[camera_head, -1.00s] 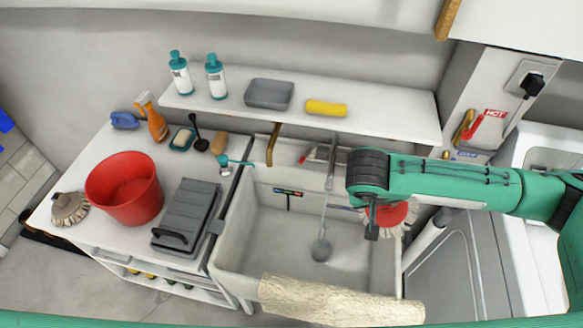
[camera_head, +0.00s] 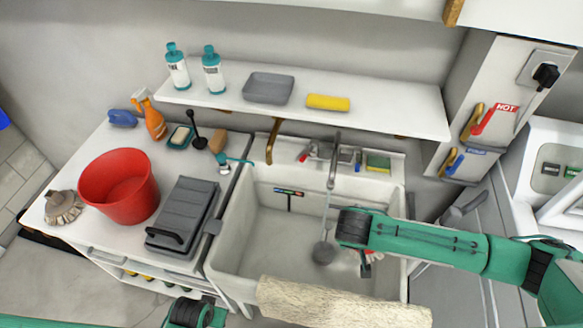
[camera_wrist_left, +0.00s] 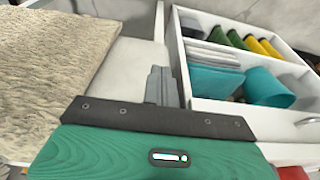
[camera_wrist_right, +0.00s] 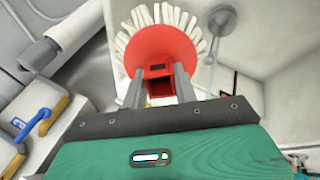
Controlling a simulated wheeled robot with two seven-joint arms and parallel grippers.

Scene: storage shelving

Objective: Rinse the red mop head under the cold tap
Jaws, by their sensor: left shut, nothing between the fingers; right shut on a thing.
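My right gripper (camera_wrist_right: 162,85) is shut on the red mop head (camera_wrist_right: 160,48), a red round body with a fringe of white strands. In the head view the mop head (camera_head: 369,257) shows only as a small red patch; my right wrist hides most of it. It is over the right part of the sink (camera_head: 262,240). The sink's faucet (camera_head: 333,165) stands at the back. A blue lever (camera_head: 451,160) sits on the wall panel below the red HOT lever (camera_head: 484,119). My left gripper (camera_wrist_left: 160,85) is shut and empty near the front of the sink.
A beige cloth (camera_head: 340,304) hangs over the sink's front edge. A grey disc (camera_head: 324,252) lies in the sink below a thin line from the faucet; I cannot tell if this is water. A red bucket (camera_head: 122,200) and grey case (camera_head: 184,215) stand on the left counter.

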